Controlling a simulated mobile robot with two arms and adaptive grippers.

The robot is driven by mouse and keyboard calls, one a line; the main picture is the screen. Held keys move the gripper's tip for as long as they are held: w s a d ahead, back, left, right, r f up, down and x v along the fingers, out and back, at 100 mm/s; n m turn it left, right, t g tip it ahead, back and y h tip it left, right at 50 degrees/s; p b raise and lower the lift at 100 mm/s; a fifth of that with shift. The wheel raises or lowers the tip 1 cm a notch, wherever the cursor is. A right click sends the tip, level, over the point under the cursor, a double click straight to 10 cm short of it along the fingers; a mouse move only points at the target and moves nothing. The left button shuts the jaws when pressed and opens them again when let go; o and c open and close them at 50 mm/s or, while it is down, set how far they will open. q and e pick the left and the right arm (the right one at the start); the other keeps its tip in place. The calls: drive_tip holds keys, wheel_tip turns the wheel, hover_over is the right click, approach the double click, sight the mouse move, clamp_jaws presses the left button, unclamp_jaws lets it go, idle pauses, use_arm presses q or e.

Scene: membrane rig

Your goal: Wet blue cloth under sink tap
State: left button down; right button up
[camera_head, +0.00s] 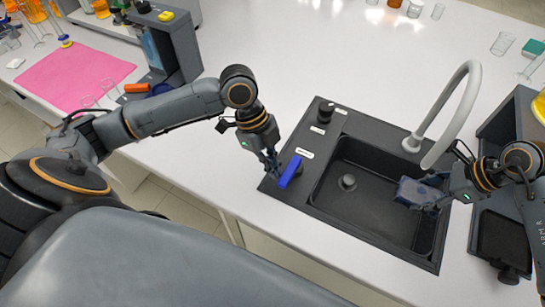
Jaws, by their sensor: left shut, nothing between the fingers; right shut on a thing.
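The dark sink (365,205) is set into the white counter. A pale curved tap (458,105) arches over its right part, its spout end pointing down. My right gripper (425,190) is shut on the blue cloth (410,191) and holds it over the right part of the basin, just below and left of the spout end. I cannot make out any water. A blue lever (290,172) stands on the sink's left ledge. My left gripper (272,168) is shut and empty, right beside the lever; I cannot tell whether they touch.
A black knob (326,108) sits at the sink's back left corner. A pink mat (75,75) and a dark grey device (172,45) are at the left. Glassware stands along the back and right. A dark stand (500,240) is right of the sink.

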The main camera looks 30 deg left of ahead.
use_arm(q)
drive_tip(key=shift+a, duration=0.15)
drive_tip(key=shift+a, duration=0.3)
drive_tip(key=a, duration=0.3)
drive_tip(key=shift+a, duration=0.1)
drive_tip(key=v, duration=1)
drive_tip(key=shift+s, duration=0.35)
use_arm(e)
drive_tip(key=shift+s+d, duration=0.1)
drive_tip(key=shift+s+d, duration=0.85)
drive_tip(key=shift+d, duration=0.1)
drive_tip(key=shift+s+d+b, duration=0.5)
drive_tip(key=shift+s+d, duration=1.3)
use_arm(q)
drive_tip(key=shift+f, duration=0.55)
